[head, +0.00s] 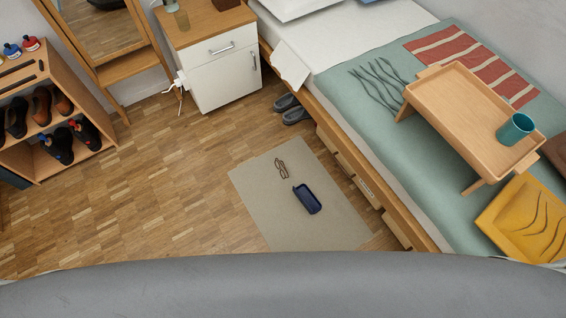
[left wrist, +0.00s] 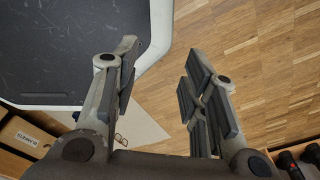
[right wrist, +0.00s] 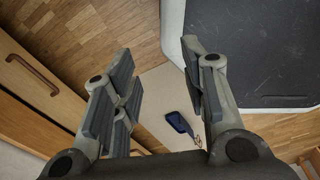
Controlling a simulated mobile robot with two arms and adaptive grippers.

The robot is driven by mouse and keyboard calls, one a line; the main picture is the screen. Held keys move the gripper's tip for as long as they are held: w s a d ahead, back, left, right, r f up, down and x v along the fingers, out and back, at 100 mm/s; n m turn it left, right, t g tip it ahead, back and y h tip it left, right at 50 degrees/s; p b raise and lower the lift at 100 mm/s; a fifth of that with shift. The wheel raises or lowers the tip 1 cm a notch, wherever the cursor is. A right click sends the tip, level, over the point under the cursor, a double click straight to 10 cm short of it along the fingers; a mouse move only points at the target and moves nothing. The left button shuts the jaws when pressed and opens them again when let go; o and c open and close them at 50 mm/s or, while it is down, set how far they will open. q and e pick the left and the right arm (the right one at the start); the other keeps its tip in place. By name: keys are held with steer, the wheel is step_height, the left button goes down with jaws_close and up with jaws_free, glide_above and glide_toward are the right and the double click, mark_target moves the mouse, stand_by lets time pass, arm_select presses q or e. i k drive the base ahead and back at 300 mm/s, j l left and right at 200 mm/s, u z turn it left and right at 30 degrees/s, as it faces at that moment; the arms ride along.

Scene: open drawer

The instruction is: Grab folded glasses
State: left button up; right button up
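The folded glasses (head: 282,168) have a brown frame and lie on a beige mat (head: 262,205) on the floor. A dark blue glasses case (head: 307,198) lies on the same mat, just below and right of them. The glasses show small in the left wrist view (left wrist: 121,139) and partly in the right wrist view (right wrist: 197,141), where the case (right wrist: 178,122) is also visible. My left gripper (left wrist: 162,90) is open and empty, above the floor. My right gripper (right wrist: 158,85) is open and empty, apart from the glasses. Neither gripper shows in the head view.
A bed (head: 392,150) with a wooden tray table (head: 470,105) and teal cup (head: 515,128) runs along the right. Grey slippers (head: 293,115) lie beside it. A white nightstand (head: 224,75), mirror and shoe rack (head: 50,120) stand behind and left. The wooden floor left of the mat is clear.

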mark_target(277, 164)
steer(key=z, duration=0.55)
steer(key=i+j+z, duration=0.15)
steer(key=j+z, duration=0.15)
steer(key=j, duration=0.25)
steer(key=i+j+z, duration=0.1)
steer(key=j+z, duration=0.2)
steer(key=j, duration=0.3)
steer(key=j+z, duration=0.3)
steer(key=j, duration=0.3)
steer(key=i, duration=0.05)
